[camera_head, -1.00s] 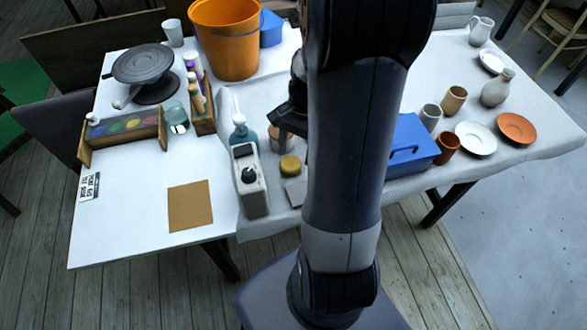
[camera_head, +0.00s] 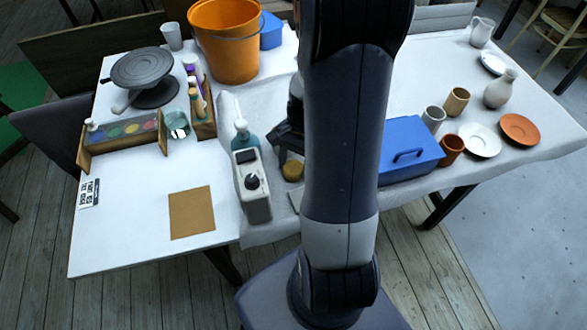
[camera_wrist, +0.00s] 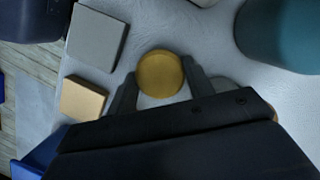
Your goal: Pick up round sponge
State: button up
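The round sponge (camera_wrist: 160,73) is a yellow-brown disc lying on the white cloth. In the wrist view my gripper (camera_wrist: 158,84) is open, with one finger on each side of the sponge's lower part. I cannot tell whether the fingers touch it. In the head view the sponge (camera_head: 292,171) shows just below my gripper (camera_head: 284,158), partly hidden by it and close to my arm.
A grey block (camera_wrist: 96,38) and a tan block (camera_wrist: 82,98) lie left of the sponge in the wrist view. A teal bottle (camera_wrist: 278,32) stands at right. A grey device with a knob (camera_head: 252,187) and a blue box (camera_head: 411,152) flank the spot.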

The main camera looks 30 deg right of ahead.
aim_at(295, 166)
jog(key=shift+c, duration=0.4)
notch_tip(295, 166, up, 10)
jog(key=p, duration=0.1)
jog(key=o, duration=0.4)
jog(key=c, duration=0.3)
jog(key=shift+c, duration=0.2)
